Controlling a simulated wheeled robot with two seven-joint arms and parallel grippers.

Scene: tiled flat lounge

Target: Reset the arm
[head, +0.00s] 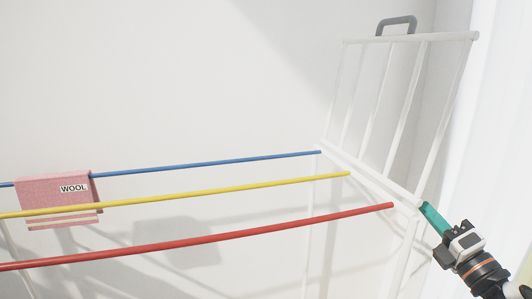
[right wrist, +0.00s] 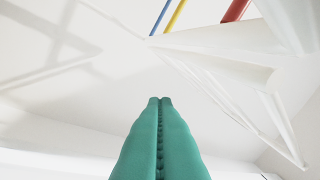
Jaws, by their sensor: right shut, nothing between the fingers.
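My right gripper (head: 432,217) is at the lower right in the head view, by the right end of a white drying rack (head: 385,187). Its green fingers are shut together with nothing between them, as the right wrist view (right wrist: 159,102) also shows. In the head view the fingertips appear close to the rack's white frame; I cannot tell whether they touch it. My left gripper is not in view.
The rack has a blue rod (head: 210,165), a yellow rod (head: 220,191) and a red rod (head: 220,237). A pink cloth labelled WOOL (head: 50,190) hangs on the blue rod at left. A raised white end panel (head: 410,100) with a grey handle (head: 397,22) stands at right.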

